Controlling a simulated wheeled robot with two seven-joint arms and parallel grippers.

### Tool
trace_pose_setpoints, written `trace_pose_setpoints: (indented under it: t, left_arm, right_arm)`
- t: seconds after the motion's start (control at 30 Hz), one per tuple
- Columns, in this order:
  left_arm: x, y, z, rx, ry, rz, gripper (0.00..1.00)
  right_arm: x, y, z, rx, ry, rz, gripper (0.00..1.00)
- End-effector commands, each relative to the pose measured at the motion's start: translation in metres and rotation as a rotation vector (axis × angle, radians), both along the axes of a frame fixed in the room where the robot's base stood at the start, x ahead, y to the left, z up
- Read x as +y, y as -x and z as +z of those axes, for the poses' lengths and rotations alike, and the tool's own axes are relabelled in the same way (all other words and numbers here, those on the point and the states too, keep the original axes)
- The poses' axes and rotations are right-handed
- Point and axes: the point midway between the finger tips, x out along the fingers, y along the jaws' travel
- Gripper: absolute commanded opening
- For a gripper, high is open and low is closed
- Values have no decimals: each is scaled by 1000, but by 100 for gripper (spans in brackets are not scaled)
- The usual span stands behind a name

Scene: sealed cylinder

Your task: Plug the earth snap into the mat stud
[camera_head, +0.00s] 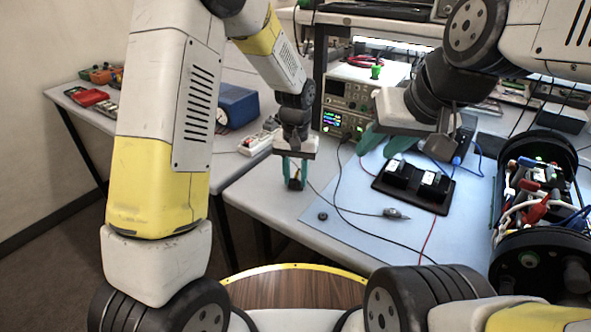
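The light blue mat (350,200) covers the bench. A small dark round piece, seemingly the mat stud (322,216), sits at its front left corner. My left gripper (295,181) points down left of the mat, above the bench, behind and left of the stud. Its teal fingers are closed about a small dark piece, seemingly the earth snap (295,184), mostly hidden between the fingertips. A thin dark cord leads from there toward the mat. My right gripper (383,143) is over the back of the mat, its teal fingers spread, with nothing visible between them.
A black tray with two white-topped blocks (414,183) and a pointed silver tool (395,214) lie on the mat. Dark and red leads cross it. A power supply (352,98) stands behind.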

Motion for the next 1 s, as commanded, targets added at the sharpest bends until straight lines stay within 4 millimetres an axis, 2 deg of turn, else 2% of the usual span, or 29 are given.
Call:
trace_pose_setpoints:
  t: [0.03,0.1,0.47,0.77,1.0]
  left_arm:
    - [0,0,0,0,0,0,13]
    - [0,0,0,0,0,0,0]
    - [0,0,4,-1,0,0,0]
    - [0,-1,38,-4,2,0,0]
    - [-4,58,42,0,0,-5,0]
  right_arm:
    - [0,0,0,0,0,0,36]
    - [0,0,0,0,0,0,36]
    - [0,0,0,0,0,0,36]
    - [0,0,0,0,0,0,36]
    - [0,0,0,0,0,0,36]
